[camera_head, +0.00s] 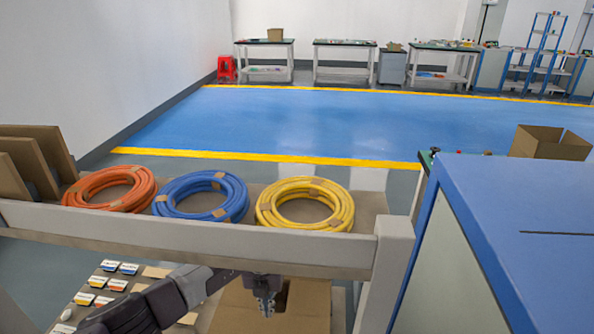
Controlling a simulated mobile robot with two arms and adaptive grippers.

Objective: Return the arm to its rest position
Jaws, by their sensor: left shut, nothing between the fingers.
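My left arm (160,303) comes in from the bottom left, below the shelf's front rail. My left gripper (266,306) is at the bottom middle, pointing down in front of an open cardboard box, with its fingers shut and empty. Three taped cable coils lie side by side on the shelf (190,233) above it: an orange coil (84,192), a blue coil (165,204) and a yellow coil (347,207). The gripper is apart from the coils. My right gripper is not in view.
The shelf rail and its right post (392,252) stand close above and right of my left gripper. A cardboard box (312,307) is behind it. Small labelled packets (98,283) lie lower left. A blue-topped cabinet (520,215) fills the right. Workbenches stand far back.

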